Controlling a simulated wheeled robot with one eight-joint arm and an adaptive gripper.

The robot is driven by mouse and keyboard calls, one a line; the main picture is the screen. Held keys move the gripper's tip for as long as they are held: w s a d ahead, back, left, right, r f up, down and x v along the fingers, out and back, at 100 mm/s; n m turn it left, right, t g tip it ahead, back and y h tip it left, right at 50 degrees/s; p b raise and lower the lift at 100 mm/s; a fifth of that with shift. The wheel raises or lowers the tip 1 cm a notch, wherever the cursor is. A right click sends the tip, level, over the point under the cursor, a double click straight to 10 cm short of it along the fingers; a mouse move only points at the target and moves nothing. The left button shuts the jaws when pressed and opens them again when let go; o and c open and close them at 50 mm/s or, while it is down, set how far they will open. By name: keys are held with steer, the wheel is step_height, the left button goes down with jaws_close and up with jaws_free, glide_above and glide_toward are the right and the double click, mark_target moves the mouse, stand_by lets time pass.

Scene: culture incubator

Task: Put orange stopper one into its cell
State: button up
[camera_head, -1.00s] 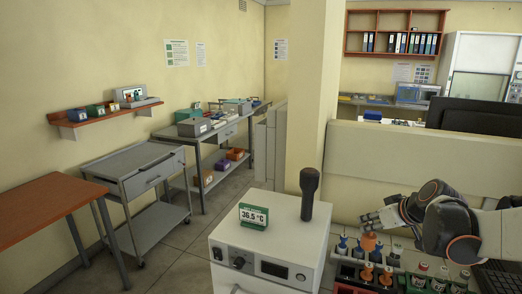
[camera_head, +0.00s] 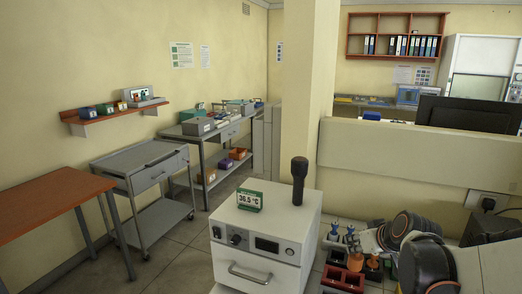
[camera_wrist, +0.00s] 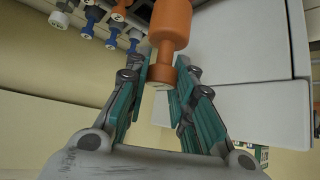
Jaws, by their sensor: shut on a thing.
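My gripper (camera_wrist: 165,90) is shut on an orange stopper (camera_wrist: 171,25), which rises between the two teal-padded fingers in the wrist view. In the head view my gripper (camera_head: 368,240) is low over the rack (camera_head: 341,281) at the lower right. My arm hides much of the rack. Orange stoppers (camera_head: 355,261) show there below the fingers; I cannot tell from this view which one is held. Blue stoppers (camera_head: 334,231) stand at the rack's back. In the wrist view, blue stoppers (camera_wrist: 112,39) and other small stoppers show at the upper left, apart from the held one.
A low partition (camera_head: 400,157) is behind the rack. A monitor (camera_head: 470,114) is at the right.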

steer(key=s+a+f+m+h, duration=0.1)
steer(key=s+a+f+m, duration=0.1)
steer(key=s+a+f, duration=0.4)
steer(key=a+x, duration=0.1)
steer(key=x, duration=0.5)
steer(key=shift+b, duration=0.35)
steer(key=shift+s+a, duration=0.1)
